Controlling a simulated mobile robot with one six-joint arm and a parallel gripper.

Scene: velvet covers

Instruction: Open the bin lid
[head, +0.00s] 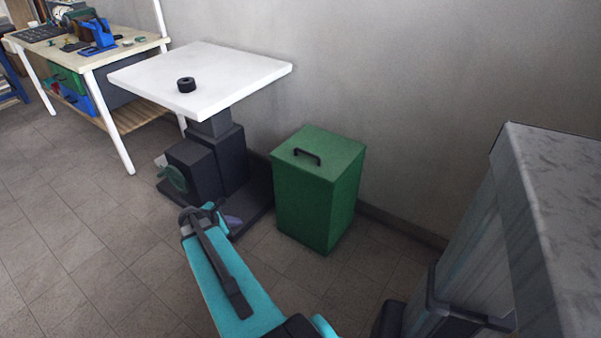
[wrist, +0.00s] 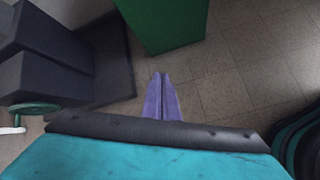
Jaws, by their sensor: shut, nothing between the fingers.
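A green bin (head: 311,205) stands on the floor by the wall. Its flat green lid (head: 330,150) is closed and carries a dark arched handle (head: 307,155). My gripper (head: 232,222) is left of the bin, low in front of the table's dark base, apart from the bin. In the wrist view its purple fingers (wrist: 161,80) are together and empty, pointing at the bare floor. The lower part of the bin (wrist: 165,22) shows at the top of the wrist view. Its lid and handle are out of that view.
A white-topped table (head: 225,75) on a dark pedestal (head: 222,160) stands left of the bin, with a black ring (head: 186,84) on it. A workbench (head: 90,50) is at the far left. A grey cabinet (head: 560,220) is at the right. Tiled floor (head: 80,240) is clear at the left.

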